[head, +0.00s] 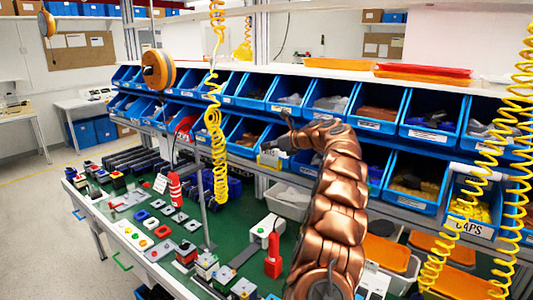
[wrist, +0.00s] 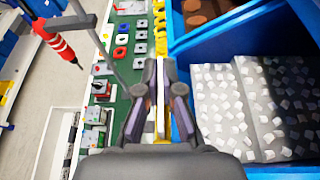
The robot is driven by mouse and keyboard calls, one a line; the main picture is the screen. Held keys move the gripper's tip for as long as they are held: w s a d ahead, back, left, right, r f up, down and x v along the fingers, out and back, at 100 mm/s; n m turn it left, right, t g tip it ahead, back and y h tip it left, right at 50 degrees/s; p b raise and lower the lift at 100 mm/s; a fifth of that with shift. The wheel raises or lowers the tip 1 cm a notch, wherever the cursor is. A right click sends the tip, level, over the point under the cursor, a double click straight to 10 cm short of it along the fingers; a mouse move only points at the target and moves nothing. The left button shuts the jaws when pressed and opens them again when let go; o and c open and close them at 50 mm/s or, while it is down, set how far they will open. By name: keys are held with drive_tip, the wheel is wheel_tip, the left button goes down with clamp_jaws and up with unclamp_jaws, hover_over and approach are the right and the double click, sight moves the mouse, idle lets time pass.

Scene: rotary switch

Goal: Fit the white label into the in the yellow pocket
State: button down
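The yellow pocket (head: 269,160) shows in the head view as a small yellow and white piece at the front of a blue bin in the lower row. My gripper (head: 276,146) is right at it, at the end of my copper-coloured arm. In the wrist view the two dark fingers of my gripper (wrist: 160,98) stand on either side of a narrow upright white and yellow strip (wrist: 160,115). The strip lies along the blue bin's front edge. I cannot tell label from pocket in this strip, nor whether the fingers touch it.
A blue bin with many small white pieces (wrist: 255,105) lies right of my gripper. The green workbench (head: 235,238) holds switch parts and red tools. Yellow coiled cables (head: 217,150) hang nearby. A red-handled screwdriver (wrist: 55,42) hangs at the wrist view's upper left.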

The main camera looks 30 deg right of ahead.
drive_tip(key=shift+f, duration=0.15)
drive_tip(key=c, duration=1.3)
unclamp_jaws()
drive_tip(key=b+v, duration=0.2)
drive_tip(key=v, duration=1)
